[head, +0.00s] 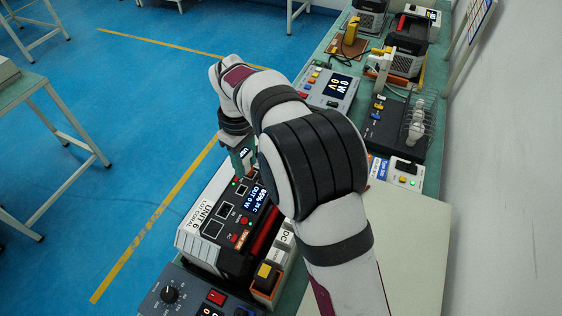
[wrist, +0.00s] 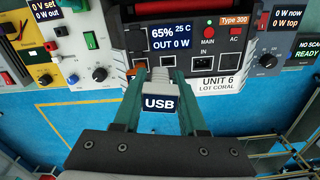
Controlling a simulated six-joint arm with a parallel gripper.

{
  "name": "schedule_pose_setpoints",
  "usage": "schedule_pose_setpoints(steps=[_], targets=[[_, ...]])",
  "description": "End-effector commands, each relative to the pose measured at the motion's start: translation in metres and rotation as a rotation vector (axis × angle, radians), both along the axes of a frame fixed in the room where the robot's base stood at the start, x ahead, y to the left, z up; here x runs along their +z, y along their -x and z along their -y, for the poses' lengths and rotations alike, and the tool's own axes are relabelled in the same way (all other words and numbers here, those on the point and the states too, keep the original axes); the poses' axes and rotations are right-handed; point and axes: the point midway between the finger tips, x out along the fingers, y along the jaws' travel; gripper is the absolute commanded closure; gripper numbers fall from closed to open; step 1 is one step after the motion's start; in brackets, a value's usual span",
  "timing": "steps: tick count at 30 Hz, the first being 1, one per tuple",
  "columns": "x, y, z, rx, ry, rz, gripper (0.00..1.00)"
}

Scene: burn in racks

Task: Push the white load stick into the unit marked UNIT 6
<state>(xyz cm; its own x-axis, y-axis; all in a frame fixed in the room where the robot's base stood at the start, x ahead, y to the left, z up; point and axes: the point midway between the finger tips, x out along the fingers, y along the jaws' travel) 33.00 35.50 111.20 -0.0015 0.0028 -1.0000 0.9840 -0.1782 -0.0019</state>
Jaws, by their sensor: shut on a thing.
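UNIT 6 (head: 212,206) is a white and dark box with a display reading 65%, 25 C and OUT 0 W. Its front panel (wrist: 225,62) shows in the wrist view with several ports, a MAIN button and an AC button. The white load stick (wrist: 160,118) has a dark label reading USB. My gripper (wrist: 160,82) is shut on it, one green finger on each side. The stick's far end points at the port row, left of the IN socket. I cannot tell whether its tip touches the panel. In the head view my gripper (head: 241,158) is at the unit's far end, partly hidden by my arm.
Other devices line the bench: a dark box with a knob (head: 170,293) in front, a power meter (head: 331,88) beyond, and a board with clear tubes (head: 416,122) at right. A pale flat panel (head: 410,240) lies right of my arm. Open blue floor (head: 100,160) is left.

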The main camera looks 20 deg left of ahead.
Motion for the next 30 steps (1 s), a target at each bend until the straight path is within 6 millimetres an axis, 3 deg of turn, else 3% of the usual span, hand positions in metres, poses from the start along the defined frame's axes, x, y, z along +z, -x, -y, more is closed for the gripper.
schedule_pose_setpoints(steps=[6,16,30], targets=[[0.007,0.015,-0.015,0.181,0.003,0.002,1.00],[0.004,0.015,-0.014,0.183,0.004,0.001,1.00],[-0.046,0.014,-0.014,0.180,0.004,0.001,1.00]])
